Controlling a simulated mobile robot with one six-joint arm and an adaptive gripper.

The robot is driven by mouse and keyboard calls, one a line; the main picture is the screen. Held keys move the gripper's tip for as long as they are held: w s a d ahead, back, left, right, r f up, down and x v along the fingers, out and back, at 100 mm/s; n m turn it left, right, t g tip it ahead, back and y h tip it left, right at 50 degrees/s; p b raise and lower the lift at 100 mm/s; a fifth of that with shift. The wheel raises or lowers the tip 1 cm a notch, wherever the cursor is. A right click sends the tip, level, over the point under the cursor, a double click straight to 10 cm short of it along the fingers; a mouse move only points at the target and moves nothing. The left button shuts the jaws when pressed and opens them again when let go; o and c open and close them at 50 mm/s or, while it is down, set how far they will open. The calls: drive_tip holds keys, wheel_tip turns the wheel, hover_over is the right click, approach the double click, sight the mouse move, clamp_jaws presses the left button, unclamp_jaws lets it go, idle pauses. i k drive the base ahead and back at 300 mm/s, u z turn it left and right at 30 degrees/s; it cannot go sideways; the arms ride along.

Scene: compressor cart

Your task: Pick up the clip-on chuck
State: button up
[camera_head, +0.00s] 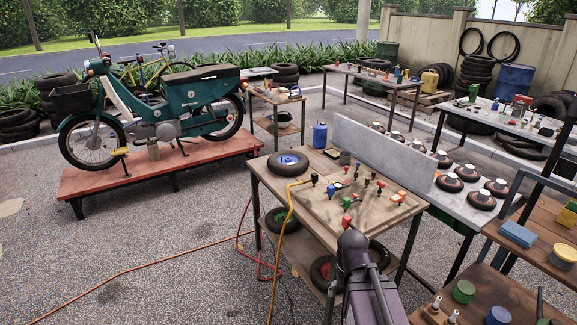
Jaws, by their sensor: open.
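A wooden-topped cart (272,180) stands at the centre. A tan board (325,207) on its top carries several small fittings with black, red, green and yellow parts. My dark arm rises from the bottom edge and ends in front of the cart's near right side. My gripper does not show, and the arm covers part of the cart.
A tyre with a blue hub (288,163) lies on the cart's left end. A yellow hose (287,215) hangs over the front edge. A grey upright panel (375,151) stands behind the board. A bench with several tyre-like discs (449,183) is at right. Gravel at left is open.

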sight(315, 176)
drive_tip(key=u, duration=0.35)
drive_tip(key=i, duration=1.6)
drive_tip(key=z, duration=0.55)
